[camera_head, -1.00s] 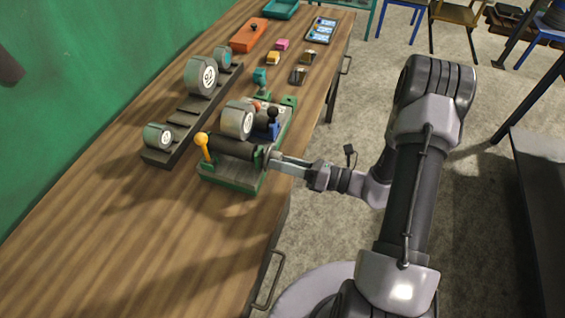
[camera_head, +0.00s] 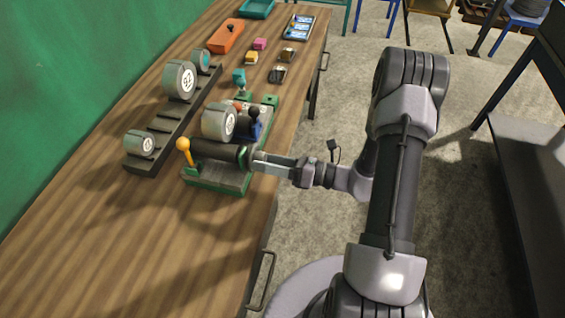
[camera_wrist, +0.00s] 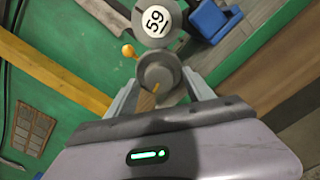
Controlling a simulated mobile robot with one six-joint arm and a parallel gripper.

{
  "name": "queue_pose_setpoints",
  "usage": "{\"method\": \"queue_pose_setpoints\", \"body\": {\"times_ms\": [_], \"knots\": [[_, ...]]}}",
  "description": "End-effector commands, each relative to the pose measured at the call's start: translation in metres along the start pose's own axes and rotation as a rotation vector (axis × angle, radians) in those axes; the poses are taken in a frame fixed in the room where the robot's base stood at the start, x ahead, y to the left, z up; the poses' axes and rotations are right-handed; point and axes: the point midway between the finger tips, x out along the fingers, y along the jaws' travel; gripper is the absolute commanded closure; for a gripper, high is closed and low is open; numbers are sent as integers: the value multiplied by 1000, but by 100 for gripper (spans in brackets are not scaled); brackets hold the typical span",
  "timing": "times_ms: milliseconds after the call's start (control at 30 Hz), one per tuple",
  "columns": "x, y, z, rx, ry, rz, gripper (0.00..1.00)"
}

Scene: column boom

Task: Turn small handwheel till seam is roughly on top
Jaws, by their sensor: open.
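The small handwheel (camera_head: 244,156) is a dark grey round knob at the right end of the machine's dark roller (camera_head: 213,150). In the wrist view the handwheel (camera_wrist: 160,70) is seen end-on, between and just beyond my finger tips. My gripper (camera_head: 259,161) is open, pointing left at the wheel from the table's edge. In the wrist view, my gripper (camera_wrist: 160,88) has one finger on each side of the wheel; contact is unclear. A tan wedge-shaped mark shows low on the wheel's face; I cannot tell whether it is the seam.
A yellow-knobbed lever (camera_head: 184,145) stands left of the roller. A large numbered grey wheel (camera_head: 217,122) and a blue block with a black knob (camera_head: 253,122) sit behind it. A dark rack (camera_head: 168,128) with several rolls stands at left. The front tabletop is clear.

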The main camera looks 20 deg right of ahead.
Motion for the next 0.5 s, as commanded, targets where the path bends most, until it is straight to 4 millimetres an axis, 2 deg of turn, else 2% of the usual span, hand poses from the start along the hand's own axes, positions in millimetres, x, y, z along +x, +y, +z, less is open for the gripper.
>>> {"method": "queue_pose_setpoints", "body": {"times_ms": [167,267,500], "knots": [[-7,0,1,0,-1,-1,39],[-26,0,2,0,-3,-4,39],[-103,0,3,-1,-5,-6,39]]}}
